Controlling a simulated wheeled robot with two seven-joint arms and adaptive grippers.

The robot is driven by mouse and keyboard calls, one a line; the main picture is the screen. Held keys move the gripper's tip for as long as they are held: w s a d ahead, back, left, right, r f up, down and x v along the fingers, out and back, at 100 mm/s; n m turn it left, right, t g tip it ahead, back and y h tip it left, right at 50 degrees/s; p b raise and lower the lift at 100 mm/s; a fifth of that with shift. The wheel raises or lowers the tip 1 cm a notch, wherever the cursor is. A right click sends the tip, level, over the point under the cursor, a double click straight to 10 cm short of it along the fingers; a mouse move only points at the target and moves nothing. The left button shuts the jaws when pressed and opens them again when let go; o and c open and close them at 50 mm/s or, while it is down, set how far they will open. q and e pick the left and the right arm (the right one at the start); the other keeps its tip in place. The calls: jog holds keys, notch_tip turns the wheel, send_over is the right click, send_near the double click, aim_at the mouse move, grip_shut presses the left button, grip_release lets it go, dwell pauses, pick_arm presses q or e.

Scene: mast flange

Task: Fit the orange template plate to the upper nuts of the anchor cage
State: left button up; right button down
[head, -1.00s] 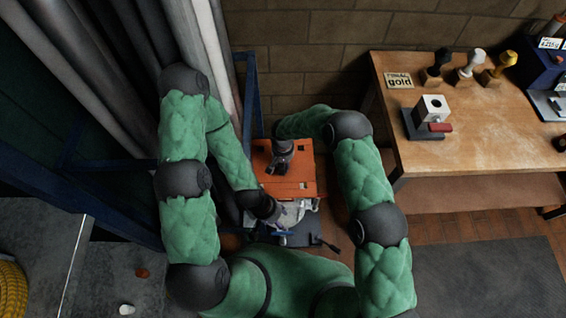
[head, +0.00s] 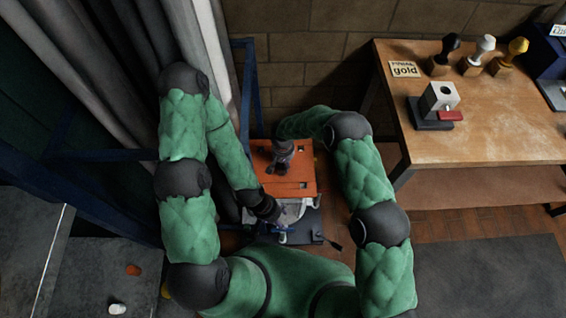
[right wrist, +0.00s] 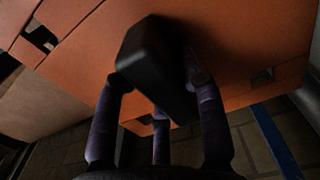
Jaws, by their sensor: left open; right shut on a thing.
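The orange template plate (head: 303,176) lies below my head, roughly level, with small square and slot openings. It also fills the upper part of the right wrist view (right wrist: 255,40). My right gripper (head: 282,163) is shut on the black block-shaped handle (right wrist: 150,62) on the plate, with fingers around it. My left gripper (head: 276,214) is at the plate's near left edge, open; I cannot tell whether it touches the plate. The anchor cage and its upper nuts cannot be made out.
Blue posts (head: 250,90) and grey curtains stand to the left. A white cup (head: 117,309) and an orange item (head: 133,270) are at lower left.

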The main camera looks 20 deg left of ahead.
jog(key=shift+b, duration=0.65)
dwell(2.0)
jog(key=shift+f+b, duration=1)
jog(key=shift+f, duration=0.15)
jog(key=shift+f, duration=2)
jog(key=c, duration=0.8)
grip_release()
jog(key=shift+c, duration=0.2)
jog(key=shift+o, duration=0.8)
notch_tip(320, 180, up, 12)
